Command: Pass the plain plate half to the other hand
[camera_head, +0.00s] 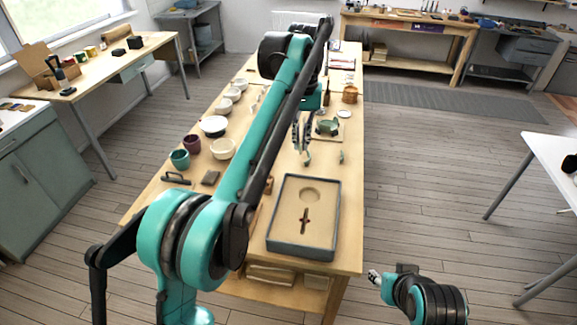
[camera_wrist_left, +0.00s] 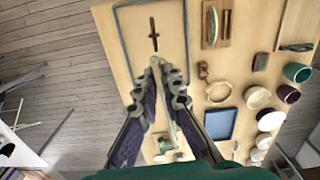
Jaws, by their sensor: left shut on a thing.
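The pale green plate half (camera_wrist_left: 169,112) shows edge-on in the left wrist view, between the fingers of my left gripper (camera_wrist_left: 159,88). My left gripper, also in the head view (camera_head: 302,132), is shut on it and holds it over the table; a small pale green part (camera_head: 307,158) shows below the fingers there. My right gripper (camera_head: 375,277) is at the lower right of the head view, beyond the table's right edge and far from the plate half. Its fingers are too small and turned to read.
A grey-rimmed tray (camera_head: 337,225) with a round recess and a dark cross-shaped slot lies at the table's near end. A green piece (camera_head: 328,127) sits on a mat behind the left gripper. Bowls and cups (camera_head: 222,149) line the left side. Floor right of the table is free.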

